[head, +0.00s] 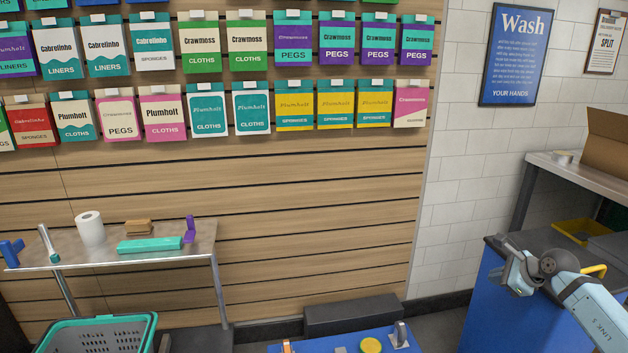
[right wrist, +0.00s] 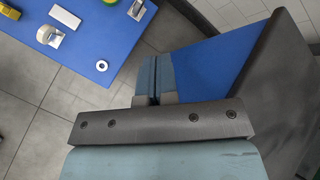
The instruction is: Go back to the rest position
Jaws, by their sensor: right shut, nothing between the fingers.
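My right gripper (head: 510,266) is at the right of the head view, at the end of my light-blue arm. It is beside the dark-topped blue counter (head: 530,318) and holds nothing. The right wrist view shows its two fingers (right wrist: 155,82) pressed together, with a blue panel and a dark slab edge just beyond them. Whether the gripper touches the counter, I cannot tell. My left gripper does not show.
A low blue surface (right wrist: 75,30) with small items, among them a white ring (right wrist: 102,66), lies left of the fingers. A steel table (head: 150,249) and a teal-rimmed basket (head: 137,322) stand at the left. Grey floor (right wrist: 40,120) is clear.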

